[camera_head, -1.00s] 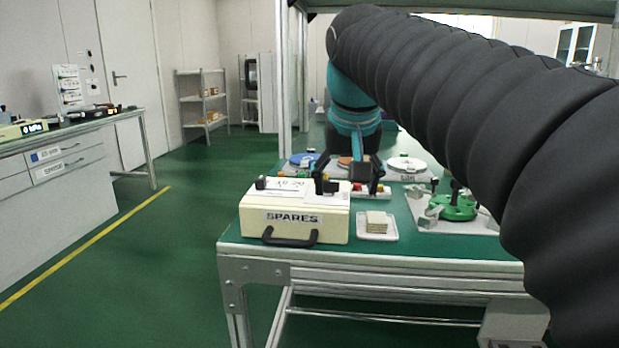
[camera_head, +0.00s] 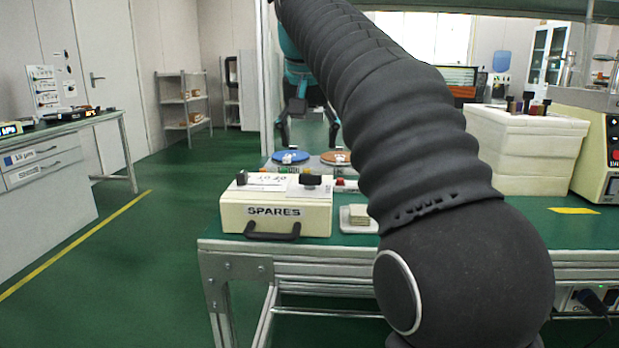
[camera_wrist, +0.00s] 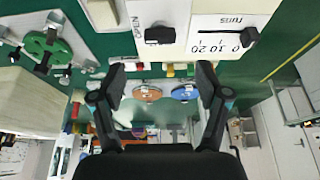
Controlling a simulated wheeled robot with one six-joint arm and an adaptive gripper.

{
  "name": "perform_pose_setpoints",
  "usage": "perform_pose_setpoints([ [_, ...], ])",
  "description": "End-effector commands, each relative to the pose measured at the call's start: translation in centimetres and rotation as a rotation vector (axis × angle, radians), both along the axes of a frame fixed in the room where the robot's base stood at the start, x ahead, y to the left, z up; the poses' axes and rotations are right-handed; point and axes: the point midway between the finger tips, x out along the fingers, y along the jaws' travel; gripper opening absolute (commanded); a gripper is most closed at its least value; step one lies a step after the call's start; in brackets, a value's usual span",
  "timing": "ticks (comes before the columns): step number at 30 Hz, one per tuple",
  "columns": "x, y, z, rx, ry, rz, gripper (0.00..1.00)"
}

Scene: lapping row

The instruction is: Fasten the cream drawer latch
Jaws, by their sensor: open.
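The cream drawer box (camera_head: 230,218) marked SPARES stands on the front left of the green bench, its black handle (camera_head: 272,231) at the front. On its top is a black knob (camera_head: 310,180), beside the word OPEN in the wrist view, where this knob (camera_wrist: 160,35) also shows. I take this knob to be the latch; whether it is fastened I cannot tell. A second black knob (camera_head: 242,178) sits by a printed 0-10-20 scale. My gripper (camera_head: 309,125) is open and empty, raised above and behind the box. In the wrist view my gripper (camera_wrist: 161,82) touches nothing.
A small white tray (camera_head: 346,226) with stacked cream pieces lies right of the box. Blue (camera_head: 290,157) and brown (camera_head: 336,157) discs lie behind it. A green clamp fixture (camera_wrist: 45,45) shows in the wrist view. A white foam crate (camera_head: 525,150) stands right; my arm hides the bench middle.

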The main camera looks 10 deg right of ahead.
Motion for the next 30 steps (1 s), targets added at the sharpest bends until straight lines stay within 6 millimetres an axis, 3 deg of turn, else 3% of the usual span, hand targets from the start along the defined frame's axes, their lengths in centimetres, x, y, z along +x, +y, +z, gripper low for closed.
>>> perform_pose_setpoints([
  [3,0.8,-0.3,-2.5,0.000,0.001,0.000,0.75],
  [12,2.5,-0.8,-6.7,0.000,0.001,0.000,0.75],
  [18,3.0,-1.0,-7.8,0.000,0.000,0.000,0.75],
  [27,3.1,-1.0,-7.9,0.001,-0.001,0.000,0.75],
  [30,3.1,-1.0,-7.9,0.001,-0.001,0.000,0.53],
])
